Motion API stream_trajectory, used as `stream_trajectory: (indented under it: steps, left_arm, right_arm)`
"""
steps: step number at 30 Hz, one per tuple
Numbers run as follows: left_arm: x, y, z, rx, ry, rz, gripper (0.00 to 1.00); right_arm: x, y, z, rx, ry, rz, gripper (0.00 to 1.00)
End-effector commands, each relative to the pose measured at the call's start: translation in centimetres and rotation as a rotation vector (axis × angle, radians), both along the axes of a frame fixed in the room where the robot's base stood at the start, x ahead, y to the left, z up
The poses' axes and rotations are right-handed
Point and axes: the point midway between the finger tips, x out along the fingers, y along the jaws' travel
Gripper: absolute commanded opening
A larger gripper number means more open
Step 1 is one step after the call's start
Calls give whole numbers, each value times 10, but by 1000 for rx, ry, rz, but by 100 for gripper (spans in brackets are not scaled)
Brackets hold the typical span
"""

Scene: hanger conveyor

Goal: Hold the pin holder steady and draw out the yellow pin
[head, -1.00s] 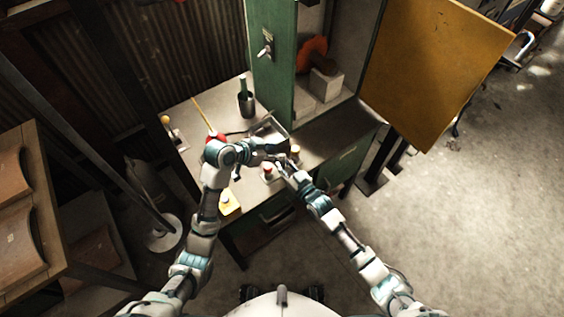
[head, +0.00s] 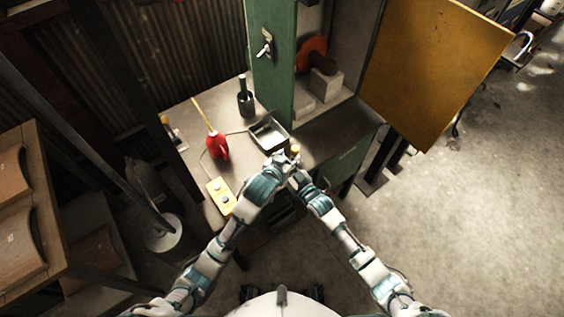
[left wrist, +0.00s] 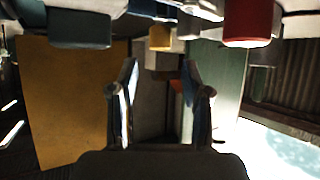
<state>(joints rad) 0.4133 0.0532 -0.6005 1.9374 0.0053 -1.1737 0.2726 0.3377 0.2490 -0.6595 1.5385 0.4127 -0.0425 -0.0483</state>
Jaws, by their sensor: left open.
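The yellow pin (head: 295,149) shows as a small yellow top near the front right of the bench. In the left wrist view, a yellow cylinder (left wrist: 160,38) hangs from the top, beyond my fingers, and a red cylinder (left wrist: 248,24) is to its right. My left gripper (head: 281,160) is beside the yellow pin; its two fingers (left wrist: 160,70) are apart with nothing between them. My right gripper (head: 291,171) is close to my left one, and its fingers are too small and covered to read. The pin holder is mostly hidden behind my grippers in the head view.

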Motion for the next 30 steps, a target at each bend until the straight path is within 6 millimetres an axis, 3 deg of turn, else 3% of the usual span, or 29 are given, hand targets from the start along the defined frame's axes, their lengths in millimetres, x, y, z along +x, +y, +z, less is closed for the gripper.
stream_trajectory:
  steps: [21,30]
  left_arm:
    - [49,-22,-31,0,1,0,48]
    - [58,-26,-37,0,0,0,48]
  right_arm:
    - [0,0,0,0,0,0,0]
    - [0,0,0,0,0,0,0]
